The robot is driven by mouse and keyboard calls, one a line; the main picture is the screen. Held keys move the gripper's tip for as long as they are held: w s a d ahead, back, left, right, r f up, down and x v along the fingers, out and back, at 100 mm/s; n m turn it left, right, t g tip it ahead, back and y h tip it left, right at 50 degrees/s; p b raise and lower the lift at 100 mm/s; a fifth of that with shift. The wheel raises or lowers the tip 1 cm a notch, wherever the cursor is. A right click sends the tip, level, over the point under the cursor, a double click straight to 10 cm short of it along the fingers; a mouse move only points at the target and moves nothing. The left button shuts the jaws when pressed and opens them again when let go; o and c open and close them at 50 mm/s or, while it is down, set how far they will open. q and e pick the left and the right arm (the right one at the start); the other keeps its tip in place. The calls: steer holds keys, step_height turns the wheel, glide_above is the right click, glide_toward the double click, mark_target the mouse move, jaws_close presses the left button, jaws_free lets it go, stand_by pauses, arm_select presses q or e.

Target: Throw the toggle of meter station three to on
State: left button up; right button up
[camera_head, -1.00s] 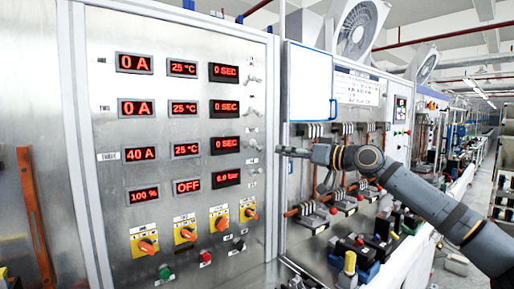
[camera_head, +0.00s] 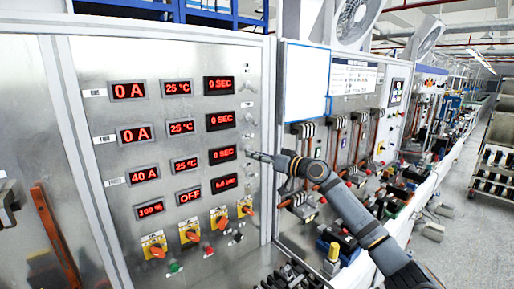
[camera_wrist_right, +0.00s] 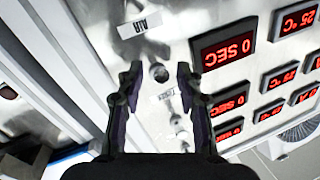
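The metal meter panel (camera_head: 95,75) carries rows of red displays. The third row reads 40 A (camera_head: 143,175), 25 °C and 0 SEC (camera_head: 222,155), and the 0 SEC display shows upside down in the right wrist view (camera_wrist_right: 223,50). A column of small metal toggles (camera_head: 249,119) runs along the panel's right side. My right gripper (camera_head: 254,156) is at the third row's right end. In the right wrist view its two fingers (camera_wrist_right: 158,76) are apart, with a dark round toggle tip (camera_wrist_right: 160,73) between them. I cannot tell contact or toggle position. My left gripper is not in view.
Orange rotary switches (camera_head: 156,250) and a green button (camera_head: 175,267) sit low on the panel. A second cabinet with a white board (camera_head: 307,82) and copper-coloured rods stands at the right. More small toggles (camera_wrist_right: 179,122) lie close to the fingers. An aisle opens at far right.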

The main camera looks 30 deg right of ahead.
steer(key=shift+w+a, duration=0.1)
steer(key=shift+w, duration=0.05)
jaws_close()
